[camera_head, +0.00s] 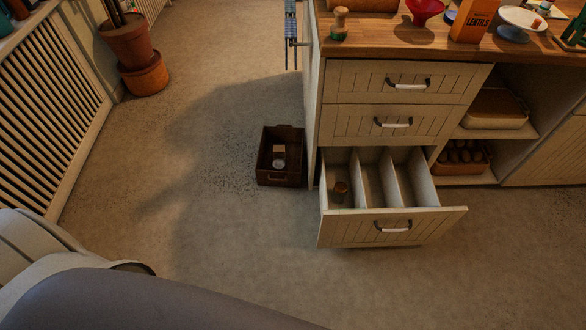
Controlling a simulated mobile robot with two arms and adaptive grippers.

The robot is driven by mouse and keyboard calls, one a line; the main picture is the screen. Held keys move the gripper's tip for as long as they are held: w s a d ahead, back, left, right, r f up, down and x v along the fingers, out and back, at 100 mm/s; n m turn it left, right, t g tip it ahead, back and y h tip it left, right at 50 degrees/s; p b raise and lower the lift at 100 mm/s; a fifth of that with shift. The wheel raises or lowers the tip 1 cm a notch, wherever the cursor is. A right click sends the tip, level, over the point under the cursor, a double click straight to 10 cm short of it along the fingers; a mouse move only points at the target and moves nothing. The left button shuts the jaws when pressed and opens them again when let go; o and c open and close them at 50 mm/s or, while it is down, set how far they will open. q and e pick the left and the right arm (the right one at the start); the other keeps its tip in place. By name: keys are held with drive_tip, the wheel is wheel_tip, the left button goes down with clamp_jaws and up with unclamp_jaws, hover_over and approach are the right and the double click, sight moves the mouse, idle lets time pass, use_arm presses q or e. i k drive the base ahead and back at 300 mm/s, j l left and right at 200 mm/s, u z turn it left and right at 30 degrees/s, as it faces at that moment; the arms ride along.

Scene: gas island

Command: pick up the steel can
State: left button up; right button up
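A small pale, round-topped item (279,163) sits in a dark brown box on the floor, left of the island. It may be the steel can, but it is too small to be sure. A small brownish cylinder (341,188) stands in the left compartment of the open bottom drawer (393,226). I cannot tell its material. Neither of my grippers shows; only grey and white parts of my own body fill the lower left.
The dark brown box (266,178) also holds a small pinkish block (279,149). The bottom drawer juts out from the island over the floor, its other compartments empty. Plant pots (146,75) and a slatted radiator (45,90) stand left.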

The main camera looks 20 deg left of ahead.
sight(277, 164)
drive_tip(key=i+j+z, duration=0.15)
drive_tip(key=j+z, duration=0.45)
drive_tip(key=j, duration=0.25)
drive_tip(key=i+j+z, duration=0.1)
drive_tip(key=j+z, duration=0.2)
drive_tip(key=j, duration=0.15)
